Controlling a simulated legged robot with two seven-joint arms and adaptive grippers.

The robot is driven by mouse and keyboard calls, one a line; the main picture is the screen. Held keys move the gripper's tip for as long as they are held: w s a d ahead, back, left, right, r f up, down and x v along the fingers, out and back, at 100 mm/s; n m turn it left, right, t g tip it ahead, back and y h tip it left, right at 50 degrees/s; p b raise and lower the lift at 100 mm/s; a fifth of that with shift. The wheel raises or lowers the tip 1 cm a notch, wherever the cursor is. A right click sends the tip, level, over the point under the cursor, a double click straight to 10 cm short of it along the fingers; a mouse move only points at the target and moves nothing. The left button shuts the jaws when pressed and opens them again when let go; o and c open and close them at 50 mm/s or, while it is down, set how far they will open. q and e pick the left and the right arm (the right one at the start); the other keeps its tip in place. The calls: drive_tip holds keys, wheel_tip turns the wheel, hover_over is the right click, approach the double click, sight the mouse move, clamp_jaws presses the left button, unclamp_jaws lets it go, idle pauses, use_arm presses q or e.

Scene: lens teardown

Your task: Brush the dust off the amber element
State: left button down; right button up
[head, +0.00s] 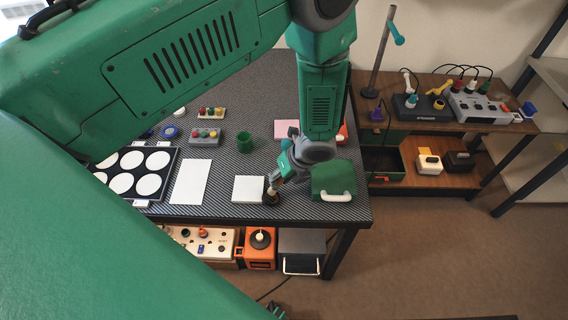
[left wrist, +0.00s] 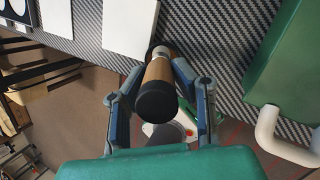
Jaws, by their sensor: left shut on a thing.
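My left gripper (head: 275,182) is low over the front of the patterned table, shut on a brown cylinder with dark ends (head: 271,197). In the left wrist view the same gripper (left wrist: 160,68) has a finger on each side of the brown cylinder (left wrist: 158,72), whose black round end faces the camera. The cylinder looks like a handle, but I cannot tell whether it has bristles. It is beside a white square sheet (head: 249,189), which also shows in the left wrist view (left wrist: 130,27). I cannot make out an amber element. My right gripper is not in view.
A green box with a white handle (head: 333,180) stands close to the right of the gripper. A green cup (head: 244,142), a white sheet (head: 190,181) and a black tray of white discs (head: 169,184) are to the left. The table's front edge is near.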

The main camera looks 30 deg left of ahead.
use_arm(q)
drive_tip(key=p+v, duration=0.1)
drive_tip(key=v, duration=0.1)
drive_tip(key=p+v, duration=0.1)
drive_tip(key=v, duration=0.1)
drive_tip(key=p+v, duration=0.2)
drive_tip(key=shift+w+a+r, duration=0.1)
drive_tip(key=shift+w+a, duration=0.15)
drive_tip(key=shift+w, duration=0.05)
drive_tip(key=p+v, duration=0.1)
drive_tip(key=v, duration=0.2)
drive_tip(key=shift+w+a, duration=0.1)
drive_tip(key=shift+a, duration=0.1)
idle(0.3)
idle(0.4)
